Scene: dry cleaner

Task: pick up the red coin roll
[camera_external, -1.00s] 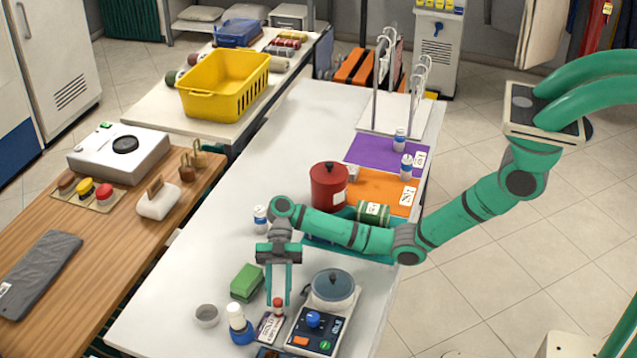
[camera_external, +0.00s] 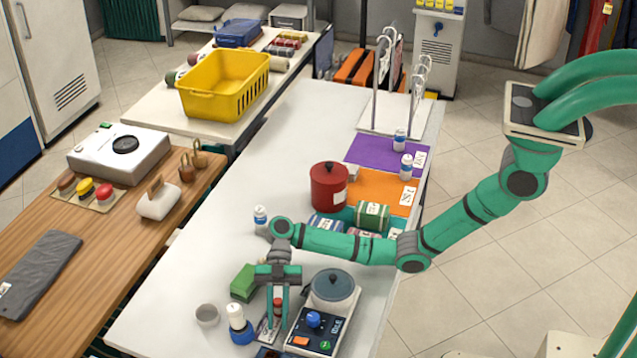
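A small upright red roll (camera_external: 277,304), likely the red coin roll, stands near the front of the white counter (camera_external: 205,262). My gripper (camera_external: 276,318) points down over it, with one finger on each side. The fingers look apart, and I cannot tell whether they touch the roll. Its lower part is partly hidden by the fingers.
A scale-like device with a grey pot (camera_external: 333,286) stands close to the right. A white bottle with a blue base (camera_external: 239,325), a green block (camera_external: 244,282) and a small grey bowl (camera_external: 207,315) are to the left. A red canister (camera_external: 328,188) stands further back.

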